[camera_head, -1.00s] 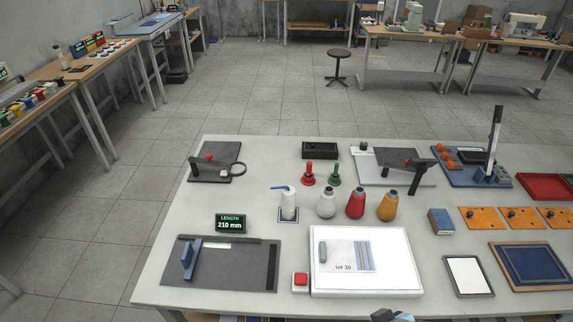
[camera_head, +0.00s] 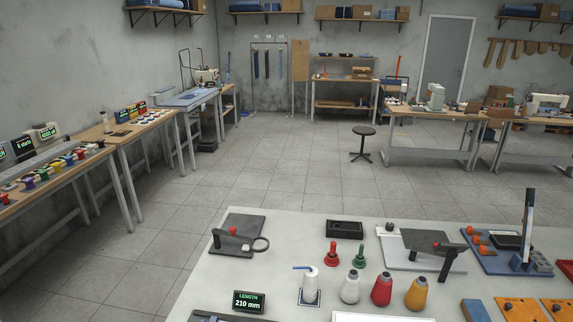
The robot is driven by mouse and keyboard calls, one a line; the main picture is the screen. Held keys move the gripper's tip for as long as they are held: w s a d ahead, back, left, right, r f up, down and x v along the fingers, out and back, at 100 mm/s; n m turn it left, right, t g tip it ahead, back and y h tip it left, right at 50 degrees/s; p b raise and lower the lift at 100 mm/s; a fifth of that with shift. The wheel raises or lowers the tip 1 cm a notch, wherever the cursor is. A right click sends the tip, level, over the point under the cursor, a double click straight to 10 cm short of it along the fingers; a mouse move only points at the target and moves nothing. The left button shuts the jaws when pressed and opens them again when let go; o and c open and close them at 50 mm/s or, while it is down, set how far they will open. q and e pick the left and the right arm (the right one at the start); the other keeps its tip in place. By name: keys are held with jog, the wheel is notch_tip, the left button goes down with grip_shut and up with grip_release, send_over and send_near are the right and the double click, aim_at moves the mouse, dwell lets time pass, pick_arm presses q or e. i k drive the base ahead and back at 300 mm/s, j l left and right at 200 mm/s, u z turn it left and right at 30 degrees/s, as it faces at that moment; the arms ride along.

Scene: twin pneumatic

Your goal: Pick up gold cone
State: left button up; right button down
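The gold cone (camera_head: 417,294) stands upright on the white table (camera_head: 205,283), at the right end of a row of thread cones. A red cone (camera_head: 381,289) stands just left of it, and a white cone (camera_head: 350,287) stands left of the red one. Neither of my grippers shows in the head view, so their state and place are hidden.
A grey fixture (camera_head: 428,251) and a blue block (camera_head: 474,310) lie to the right.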

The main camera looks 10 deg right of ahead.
aim_at(415, 299)
jog(key=z, duration=1.2)
